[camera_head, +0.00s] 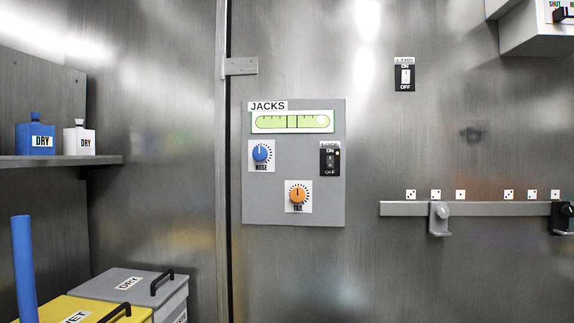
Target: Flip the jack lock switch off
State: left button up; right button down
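The JACKS panel (260,195) is a grey plate on the metal wall, near the middle of the view. The jack lock switch (330,162) is a small black plate at the panel's right side, marked ON at the top and OFF at the bottom. Its small label is too blurred to read surely. Neither of my grippers is in view, and nothing covers the switch.
A blue NOSE knob (260,153), an orange TAIL knob (297,195) and a green level gauge (292,121) share the panel. Another ON/OFF switch (405,76) sits upper right. A rail (400,209) with hooks protrudes at right. Bins (120,281) stand lower left.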

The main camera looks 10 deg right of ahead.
aim_at(329, 159)
jog(key=i+l+u, duration=0.25)
jog(key=i, duration=0.2)
jog(key=i+l+u, duration=0.3)
jog(key=i+l, duration=0.1)
jog(key=i, duration=0.05)
